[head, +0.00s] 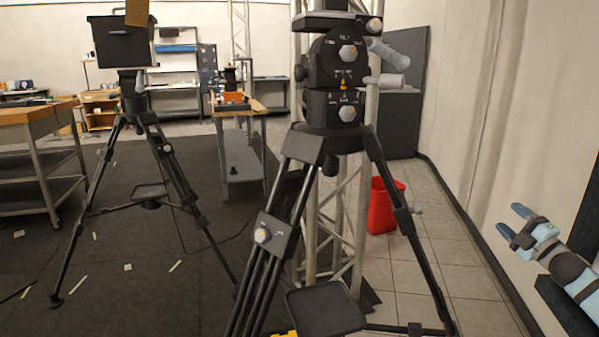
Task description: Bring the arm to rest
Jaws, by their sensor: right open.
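My right arm (570,264) comes in at the right edge, light blue with dark joints. My right gripper (510,222) is at its end, pointing left, with its two light blue fingers apart and nothing between them. It hangs in free air in front of the pale wall, apart from the tripod. My left arm and left gripper do not show in the head view.
A large black tripod (335,120) stands close in front, before a metal truss (345,215). A red bin (383,207) is behind it. Another tripod (135,110) and a wooden-topped bench (30,116) are at left. Tiled floor (450,255) lies open between tripod and wall.

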